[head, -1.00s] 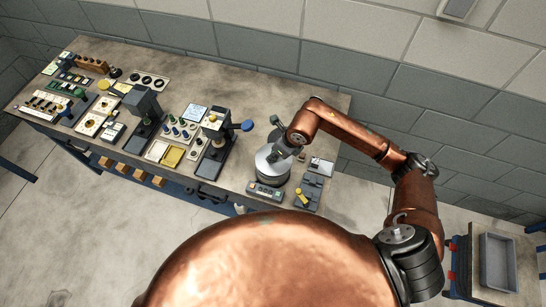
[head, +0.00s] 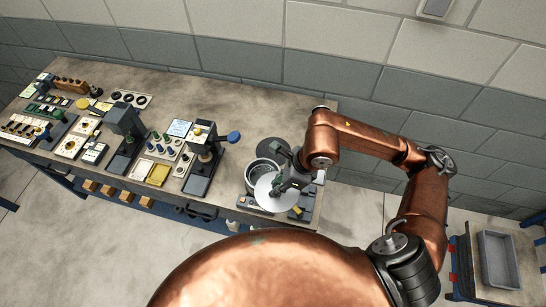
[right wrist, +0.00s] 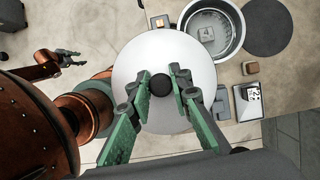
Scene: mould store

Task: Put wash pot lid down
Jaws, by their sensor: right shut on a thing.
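My right gripper (head: 285,186) is shut on the black knob (right wrist: 189,88) of the wash pot lid, a pale round disc (head: 266,194). In the right wrist view the lid (right wrist: 150,60) fills the middle, with the green fingers on both sides of the knob. The wash pot (head: 250,172), a round grey metal vessel, stands open on the bench behind the lid.
A dark round mat (right wrist: 267,27) lies empty beside the pot; it also shows in the head view (head: 272,147). Small blocks and devices sit close around the lid. A stand with a blue knob (head: 234,137) is to the left. The bench's rear (head: 230,100) is clear.

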